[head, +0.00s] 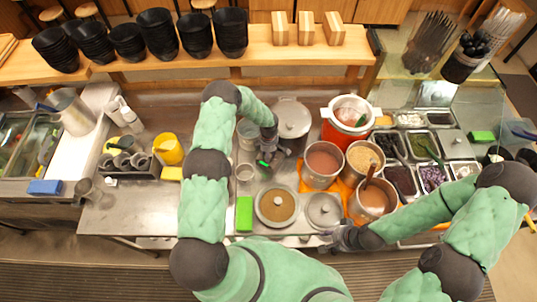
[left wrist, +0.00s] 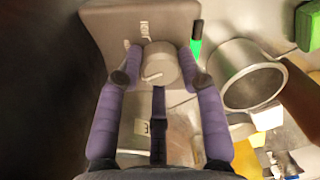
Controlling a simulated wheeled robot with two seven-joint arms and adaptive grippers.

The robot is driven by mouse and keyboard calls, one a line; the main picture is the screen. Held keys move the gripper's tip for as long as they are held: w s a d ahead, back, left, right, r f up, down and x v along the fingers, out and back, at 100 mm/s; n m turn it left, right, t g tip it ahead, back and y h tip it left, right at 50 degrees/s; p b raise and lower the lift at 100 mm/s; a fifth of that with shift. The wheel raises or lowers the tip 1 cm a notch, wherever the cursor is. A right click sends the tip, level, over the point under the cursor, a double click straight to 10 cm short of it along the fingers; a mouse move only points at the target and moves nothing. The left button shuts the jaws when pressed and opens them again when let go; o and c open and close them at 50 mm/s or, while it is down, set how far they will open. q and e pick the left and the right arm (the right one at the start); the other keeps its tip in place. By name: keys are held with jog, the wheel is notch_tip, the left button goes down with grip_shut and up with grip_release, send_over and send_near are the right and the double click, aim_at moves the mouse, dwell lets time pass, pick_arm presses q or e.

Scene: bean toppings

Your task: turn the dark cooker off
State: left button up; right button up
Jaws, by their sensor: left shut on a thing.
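The cooker (head: 291,115) stands at the back middle in the head view, with a grey metal lid on top. My left gripper (head: 268,155) reaches down at its front and hides part of it. In the left wrist view the cooker's brownish-grey panel (left wrist: 112,32) carries a round grey knob (left wrist: 158,68). The two purple fingers of my left gripper (left wrist: 160,72) are shut on the knob, one on each side. A bright green part (left wrist: 196,46) shows beside the right fingertip. My right gripper (head: 340,238) is near the counter's front edge, its fingers too small to judge.
An orange-red cooker (head: 333,132) stands just right of the grey-lidded one. Open pots (head: 323,163) and a small lidded pot (head: 323,212) crowd the front. A metal pot (left wrist: 250,82) is close to the right of my left gripper. The counter's left part is clearer.

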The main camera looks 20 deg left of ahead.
pick_arm(q)
jog(key=shift+s+a+f+n, duration=0.1)
jog(key=shift+s+n, duration=0.05)
jog(key=shift+n, duration=0.25)
jog(key=shift+f+n+b, duration=0.1)
jog(key=shift+n+b, duration=0.45)
jog(key=shift+n, duration=0.45)
jog(key=shift+s+n+b, duration=0.15)
jog(key=shift+n+b, duration=0.25)
jog(key=shift+n, duration=1.8)
jog(key=o, duration=1.1)
jog(key=shift+o, duration=0.2)
